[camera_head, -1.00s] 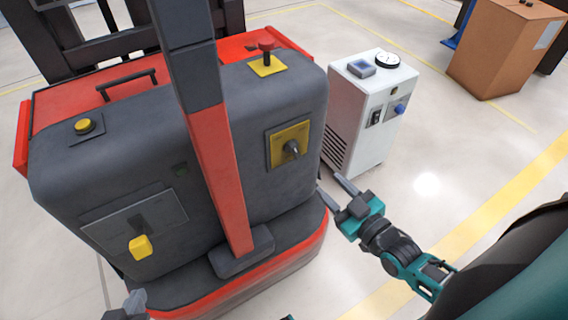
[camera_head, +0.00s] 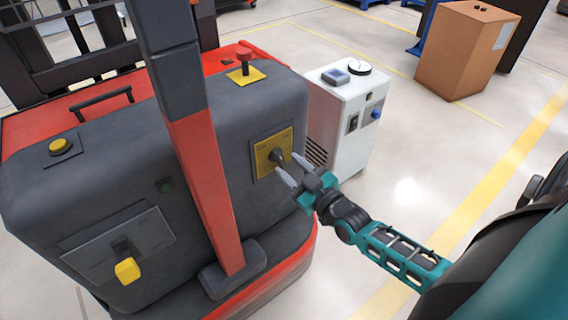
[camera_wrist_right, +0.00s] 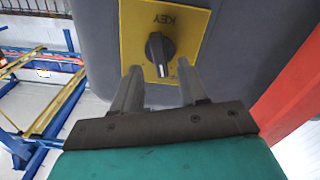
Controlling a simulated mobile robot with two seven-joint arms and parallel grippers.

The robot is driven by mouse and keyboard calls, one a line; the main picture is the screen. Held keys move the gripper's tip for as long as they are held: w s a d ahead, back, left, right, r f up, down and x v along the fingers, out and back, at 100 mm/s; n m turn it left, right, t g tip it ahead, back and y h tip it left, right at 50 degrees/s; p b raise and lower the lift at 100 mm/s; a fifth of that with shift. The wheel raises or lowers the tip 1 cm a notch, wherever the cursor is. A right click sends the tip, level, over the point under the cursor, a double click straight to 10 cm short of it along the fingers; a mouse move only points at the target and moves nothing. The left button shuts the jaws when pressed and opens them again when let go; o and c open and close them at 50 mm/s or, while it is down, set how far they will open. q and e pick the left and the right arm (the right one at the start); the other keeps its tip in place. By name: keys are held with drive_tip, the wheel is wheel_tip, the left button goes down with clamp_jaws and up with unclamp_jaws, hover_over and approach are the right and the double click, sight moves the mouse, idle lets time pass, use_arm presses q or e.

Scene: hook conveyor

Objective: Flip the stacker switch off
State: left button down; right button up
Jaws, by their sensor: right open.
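The stacker (camera_head: 110,140) is a dark grey and red machine filling the left of the head view. Its switch, a dark knob (camera_head: 277,156) on a yellow plate (camera_head: 262,160), is on the right part of its panel. In the right wrist view the knob (camera_wrist_right: 159,52) sits on the plate (camera_wrist_right: 196,22) marked KEY, which appears upside down. My right gripper (camera_head: 288,172) is open and empty. Its two fingers point at the knob, one toward each side, with the knob just beyond the tips; contact cannot be told. My left gripper is not in view.
A red and grey mast (camera_head: 200,150) rises left of the switch. A yellow knob (camera_head: 127,271), a yellow button (camera_head: 60,146) and a red button (camera_head: 243,52) are also on the stacker. A white cabinet (camera_head: 345,110) stands right behind it.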

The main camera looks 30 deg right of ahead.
sight(282, 159)
drive_tip(key=shift+w+a, duration=0.15)
drive_tip(key=shift+w, duration=1.4)
clamp_jaws()
